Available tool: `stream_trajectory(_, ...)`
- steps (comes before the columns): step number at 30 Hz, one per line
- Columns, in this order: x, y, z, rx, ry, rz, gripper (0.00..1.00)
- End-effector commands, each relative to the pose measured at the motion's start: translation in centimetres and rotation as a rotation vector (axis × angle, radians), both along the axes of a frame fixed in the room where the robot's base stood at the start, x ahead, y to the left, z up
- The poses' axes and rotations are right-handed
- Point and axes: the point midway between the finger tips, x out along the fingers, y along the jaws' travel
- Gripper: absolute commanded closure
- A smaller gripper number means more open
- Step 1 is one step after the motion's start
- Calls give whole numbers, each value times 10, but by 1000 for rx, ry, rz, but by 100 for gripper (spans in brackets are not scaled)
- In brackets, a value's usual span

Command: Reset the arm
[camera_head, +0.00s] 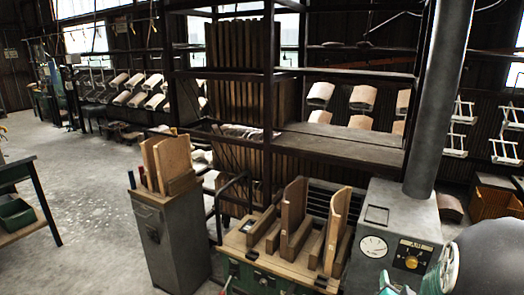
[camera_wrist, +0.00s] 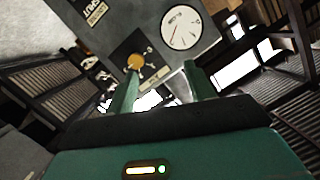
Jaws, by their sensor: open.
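My gripper (camera_wrist: 161,72) shows in the wrist view with its two green fingers apart and nothing between them. Past the fingers is the grey control box with a round white gauge (camera_wrist: 181,28) and a yellow knob (camera_wrist: 135,62). The wrist view is tilted. In the head view, a large grey rounded part of my arm (camera_head: 490,258) fills the lower right corner, with green parts low beside it. It covers part of the control box (camera_head: 385,215). I cannot tell whether the fingers touch the box.
A wooden-topped bench (camera_head: 275,262) with upright curved boards (camera_head: 292,220) stands left of the box. A grey cabinet (camera_head: 170,235) holds more boards. A thick pipe (camera_head: 440,90) rises from the box. Shelving stands behind. Open floor (camera_head: 90,190) lies at left, beside a green-framed table (camera_head: 28,232).

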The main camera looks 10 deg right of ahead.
Motion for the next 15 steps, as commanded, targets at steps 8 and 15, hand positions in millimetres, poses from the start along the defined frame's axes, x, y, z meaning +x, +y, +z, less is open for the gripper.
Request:
stream_trajectory(8, 11, 76, 51, -41, 278, 156, 46)
stream_trajectory(15, -21, 148, 89, -80, 519, 324, 46)
